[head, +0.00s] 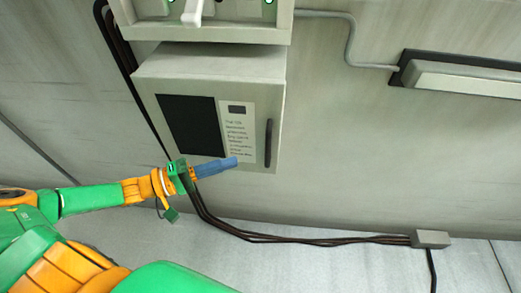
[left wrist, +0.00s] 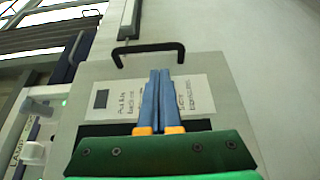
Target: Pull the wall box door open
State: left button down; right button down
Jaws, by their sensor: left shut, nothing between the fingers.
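The wall box (head: 215,100) is a grey box on the wall in the head view, with its door closed. The door has a dark panel (head: 190,125), a printed label (head: 239,130) and a black upright bar handle (head: 268,143) near its right edge. My left gripper (head: 236,162), with blue fingers, is in front of the lower part of the door, left of the handle and apart from it. In the left wrist view the fingers (left wrist: 160,75) are shut together and empty, pointing toward the handle (left wrist: 148,48) across the label. My right gripper is not in view.
A grey unit (head: 205,30) with a white lever is right above the box. Dark cables (head: 290,239) run below it to a small junction box (head: 431,239). A long light fitting (head: 465,75) is on the wall at the right. The wall right of the handle is clear.

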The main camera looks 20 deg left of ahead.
aim_at(260, 154)
pick_arm(q)
jog(key=x, duration=0.7)
jog(key=shift+w+d+p, duration=0.25)
jog(key=shift+d+p, duration=0.05)
jog(key=shift+p, duration=0.1)
jog(key=shift+w+d, duration=0.25)
jog(key=shift+w, duration=0.1)
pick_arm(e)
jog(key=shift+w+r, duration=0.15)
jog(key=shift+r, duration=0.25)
pick_arm(q)
jog(key=shift+s, duration=0.1)
